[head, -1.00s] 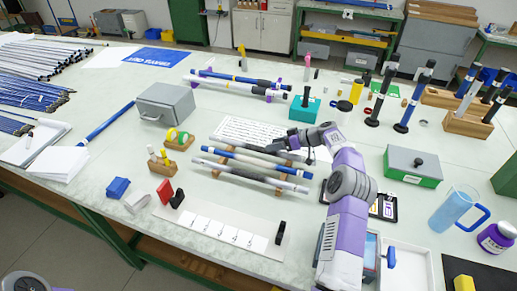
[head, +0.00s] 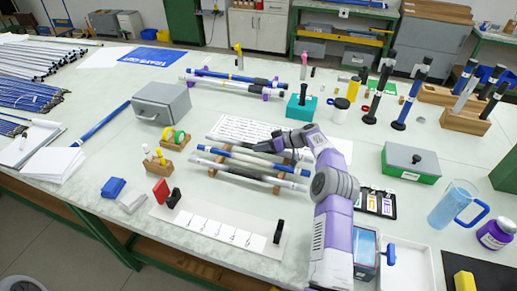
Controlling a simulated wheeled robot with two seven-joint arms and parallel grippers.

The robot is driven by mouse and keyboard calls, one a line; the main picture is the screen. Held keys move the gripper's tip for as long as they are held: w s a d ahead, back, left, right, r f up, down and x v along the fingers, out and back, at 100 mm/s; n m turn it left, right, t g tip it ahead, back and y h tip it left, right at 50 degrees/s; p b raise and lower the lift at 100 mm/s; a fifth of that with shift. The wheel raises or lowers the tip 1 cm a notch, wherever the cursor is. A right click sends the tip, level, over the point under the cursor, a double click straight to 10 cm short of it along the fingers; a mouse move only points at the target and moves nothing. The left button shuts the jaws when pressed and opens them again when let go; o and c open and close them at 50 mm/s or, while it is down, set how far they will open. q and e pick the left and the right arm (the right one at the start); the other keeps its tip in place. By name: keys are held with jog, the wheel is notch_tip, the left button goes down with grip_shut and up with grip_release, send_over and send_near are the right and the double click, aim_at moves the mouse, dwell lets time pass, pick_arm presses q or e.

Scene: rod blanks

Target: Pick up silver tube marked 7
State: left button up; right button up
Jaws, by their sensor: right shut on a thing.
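Three tubes lie side by side on a wooden rack (head: 216,171) in the middle of the table. The rear one is a dark-grey and silver tube (head: 228,141). The middle one is a blue and white tube (head: 224,152). The front one is a silver tube (head: 238,172) with dark bands. No number 7 is legible on any of them. My right gripper (head: 264,146) reaches in from the right and is shut on the rear silver tube, near its right part, hiding that part. The tube still appears to lie at rack height. My left gripper is out of view.
Behind is another rack with several tubes (head: 235,76). A grey box (head: 160,103) and tape rolls (head: 175,136) stand left. A green-grey box (head: 411,163), a blue jug (head: 455,203) and upright dark-handled tubes (head: 381,88) stand right. A numbered white strip (head: 219,231) lies in front.

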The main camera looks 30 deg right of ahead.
grip_shut()
